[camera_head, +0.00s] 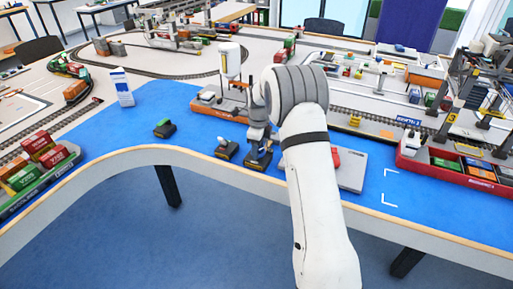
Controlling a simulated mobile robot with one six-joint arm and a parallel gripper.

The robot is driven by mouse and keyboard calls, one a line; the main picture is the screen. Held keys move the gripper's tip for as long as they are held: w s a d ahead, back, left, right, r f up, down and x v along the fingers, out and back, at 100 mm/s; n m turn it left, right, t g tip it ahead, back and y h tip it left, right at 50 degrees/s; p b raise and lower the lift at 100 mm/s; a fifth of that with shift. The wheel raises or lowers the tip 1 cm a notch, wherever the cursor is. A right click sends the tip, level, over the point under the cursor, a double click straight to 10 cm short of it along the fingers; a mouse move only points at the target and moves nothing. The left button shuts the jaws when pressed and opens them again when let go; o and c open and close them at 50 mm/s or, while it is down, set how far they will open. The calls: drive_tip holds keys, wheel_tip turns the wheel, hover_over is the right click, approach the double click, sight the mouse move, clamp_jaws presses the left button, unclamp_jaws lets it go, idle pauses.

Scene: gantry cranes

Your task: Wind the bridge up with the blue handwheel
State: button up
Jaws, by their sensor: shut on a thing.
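My gripper (259,138) points down over a small dark stand (259,161) near the table's front edge. It is shut on the top of that stand, where a little blue shows. The blue handwheel itself is mostly hidden by my fingers, so its angle cannot be seen. My white arm covers the area to the right of it.
An orange-based unit (220,104) is behind. A red tray (455,171) is at right. The blue mat (120,140) is clear at front left.

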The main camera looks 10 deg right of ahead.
drive_tip(key=shift+w+r+m, duration=0.25)
drive_tip(key=shift+m, duration=0.85)
drive_tip(key=o, duration=1)
drive_tip(key=shift+s+f, duration=0.1)
drive_tip(key=shift+f, duration=0.1)
drive_tip(key=shift+r, duration=3.9)
